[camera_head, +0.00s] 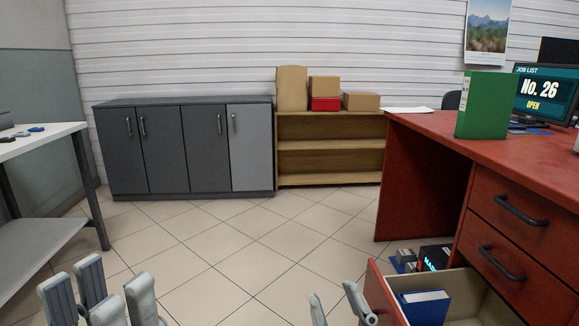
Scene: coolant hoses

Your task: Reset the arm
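My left gripper (98,290) is at the lower left, with its grey fingers pointing up and spread apart. Nothing shows between them, and they are over the tiled floor in the picture. My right gripper (335,303) shows only as fingertips at the bottom edge, set apart with floor visible between them. It is just left of the front of an open drawer (376,290). Whether it touches the drawer is not clear. The rest of both arms is out of view.
The drawer holds a blue book (424,306) and belongs to a red desk (430,122). A green binder (484,105) and a monitor (546,95) stand on it. Dark cabinets (165,150), a wooden shelf (330,148) and a side table (40,137) surround clear floor.

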